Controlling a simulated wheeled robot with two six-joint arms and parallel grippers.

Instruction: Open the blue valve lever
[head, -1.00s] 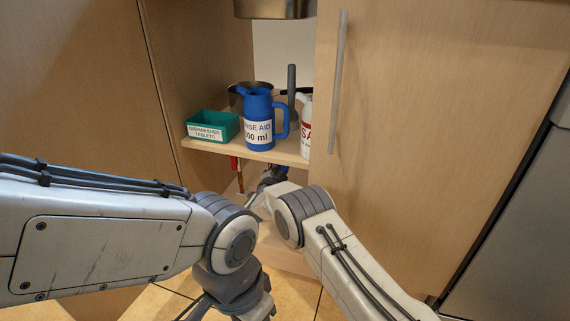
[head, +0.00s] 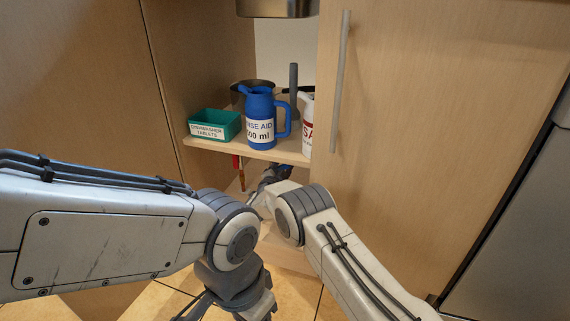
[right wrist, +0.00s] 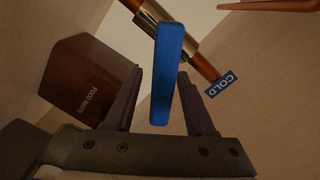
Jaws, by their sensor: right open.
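The blue valve lever (right wrist: 167,75) shows in the right wrist view as a long flat bar, attached near a metal valve body (right wrist: 166,27) on a copper pipe. A blue tag reading COLD (right wrist: 222,83) hangs by the pipe. My right gripper (right wrist: 160,73) is open, with one finger on each side of the lever; I cannot tell whether either touches it. In the head view my right gripper (head: 271,177) is a small dark shape under the cabinet shelf, mostly hidden by my arm. My left arm reaches in from the left; its fingers are not visible.
A brown FOOD WASTE box (right wrist: 88,80) stands left of the gripper. The shelf (head: 222,145) above holds a green tablets tub (head: 214,125), a blue rinse aid jug (head: 259,120) and a white container (head: 307,125). A red object (head: 236,165) hangs below. The cabinet door (head: 440,130) is at right.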

